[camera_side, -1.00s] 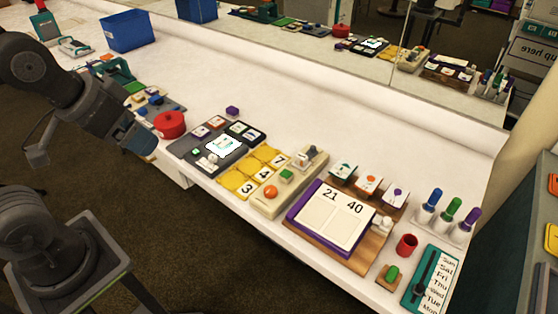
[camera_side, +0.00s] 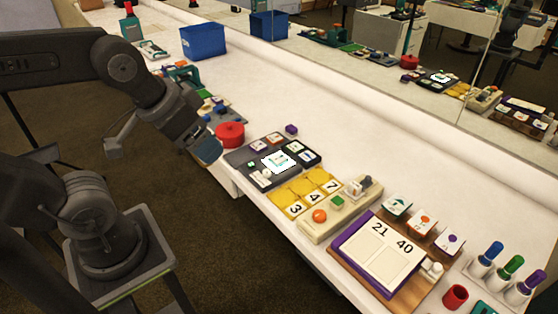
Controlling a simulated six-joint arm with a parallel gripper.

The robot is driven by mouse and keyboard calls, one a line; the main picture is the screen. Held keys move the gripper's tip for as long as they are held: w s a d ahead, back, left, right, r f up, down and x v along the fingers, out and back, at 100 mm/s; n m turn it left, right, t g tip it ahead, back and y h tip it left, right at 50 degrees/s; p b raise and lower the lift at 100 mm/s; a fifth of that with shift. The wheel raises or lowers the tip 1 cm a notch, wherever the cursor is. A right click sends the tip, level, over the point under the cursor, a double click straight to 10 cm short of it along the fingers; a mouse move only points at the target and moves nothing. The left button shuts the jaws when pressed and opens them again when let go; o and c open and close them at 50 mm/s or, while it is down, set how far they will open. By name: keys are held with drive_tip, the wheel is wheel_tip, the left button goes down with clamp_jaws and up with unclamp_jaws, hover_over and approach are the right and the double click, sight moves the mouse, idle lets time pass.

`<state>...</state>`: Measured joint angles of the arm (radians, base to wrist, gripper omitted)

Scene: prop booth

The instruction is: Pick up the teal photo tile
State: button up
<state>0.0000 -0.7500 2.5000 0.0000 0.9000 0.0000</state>
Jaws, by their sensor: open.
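My gripper (camera_side: 208,149) is at the table's front edge, just left of and in front of a round red object; its jaws are small here and look empty. A dark tray (camera_side: 246,156) to its right holds several small picture tiles around a bright white panel with a teal figure (camera_side: 279,162). A small green-teal piece (camera_side: 251,164) is on the tray's left part. Farther right, a card with a teal mark (camera_side: 397,206) stands on a wooden rack beside orange and purple ones. I cannot tell which of these is the teal photo tile. My gripper touches none of them.
A purple block (camera_side: 291,129) lies behind the tray. Yellow number tiles (camera_side: 304,188) and a beige box (camera_side: 339,210) are to the right. The white table (camera_side: 350,130) is clear behind them, up to a mirror.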

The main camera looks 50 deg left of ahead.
idle(0.4)
drive_tip(key=n+g, duration=0.6)
drive_tip(key=n, duration=1.2)
hover_over(277, 157)
wheel_tip(277, 157, down, 23)
drive_tip(key=shift+a+f, duration=0.1)
drive_tip(key=shift+f, duration=3.05)
